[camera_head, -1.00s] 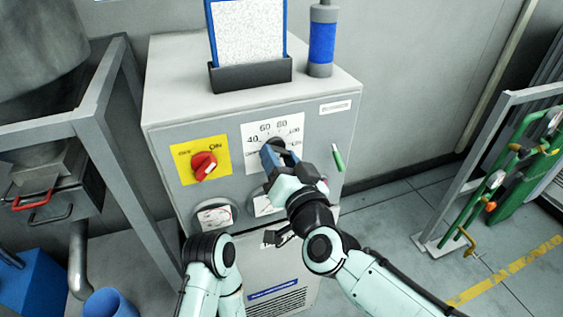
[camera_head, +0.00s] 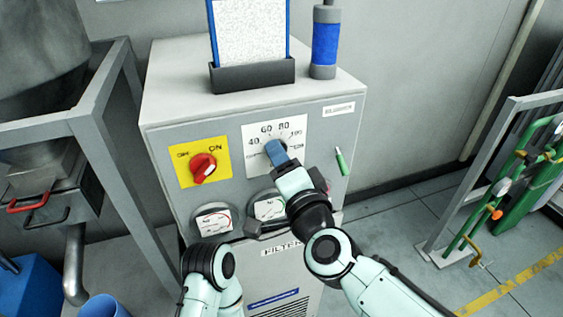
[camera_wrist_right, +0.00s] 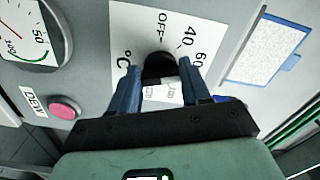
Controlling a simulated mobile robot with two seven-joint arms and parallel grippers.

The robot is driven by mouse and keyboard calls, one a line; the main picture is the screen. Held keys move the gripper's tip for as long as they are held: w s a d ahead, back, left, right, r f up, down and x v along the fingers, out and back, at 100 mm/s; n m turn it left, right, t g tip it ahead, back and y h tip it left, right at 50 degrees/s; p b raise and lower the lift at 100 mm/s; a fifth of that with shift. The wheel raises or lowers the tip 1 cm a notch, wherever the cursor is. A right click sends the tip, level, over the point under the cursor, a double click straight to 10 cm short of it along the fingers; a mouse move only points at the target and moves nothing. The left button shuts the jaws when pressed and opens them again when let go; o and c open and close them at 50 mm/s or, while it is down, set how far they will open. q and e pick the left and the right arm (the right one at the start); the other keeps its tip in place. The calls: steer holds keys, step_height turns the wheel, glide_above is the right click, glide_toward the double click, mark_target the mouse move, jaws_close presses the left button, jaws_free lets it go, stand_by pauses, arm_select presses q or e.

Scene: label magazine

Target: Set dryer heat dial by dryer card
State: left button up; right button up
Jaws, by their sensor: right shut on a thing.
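The heat dial is a dark knob (camera_wrist_right: 158,65) on a white scale plate (camera_head: 297,126) marked 40, 60, 80 and more on the grey cabinet's front. My right gripper (camera_head: 275,150) is at the dial. In the wrist view its blue fingers (camera_wrist_right: 158,78) stand on both sides of the knob, shut on it. The fingers hide most of the knob in the head view, and I cannot tell where its pointer stands. A blue-framed, speckled white card (camera_head: 249,30) stands in a dark holder on the cabinet top; no writing is readable. My left gripper is out of view.
A red switch (camera_head: 203,167) on a yellow OFF/ON plate is left of the dial. Two gauges (camera_head: 213,221) sit below. A green-handled item (camera_head: 341,161) is right of the dial. A blue-banded cylinder (camera_head: 324,42) stands on top. A metal frame (camera_head: 105,100) is at left.

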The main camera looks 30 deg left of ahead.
stand_by(0.5)
steer(key=o, duration=1.1)
steer(key=shift+c, duration=0.2)
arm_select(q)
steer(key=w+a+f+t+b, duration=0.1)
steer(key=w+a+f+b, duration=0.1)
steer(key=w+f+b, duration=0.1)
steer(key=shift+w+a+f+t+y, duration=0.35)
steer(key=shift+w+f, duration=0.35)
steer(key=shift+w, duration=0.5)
arm_select(e)
steer(key=v, duration=1.3)
steer(key=shift+d, duration=0.2)
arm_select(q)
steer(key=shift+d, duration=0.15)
arm_select(e)
steer(key=shift+s, duration=0.1)
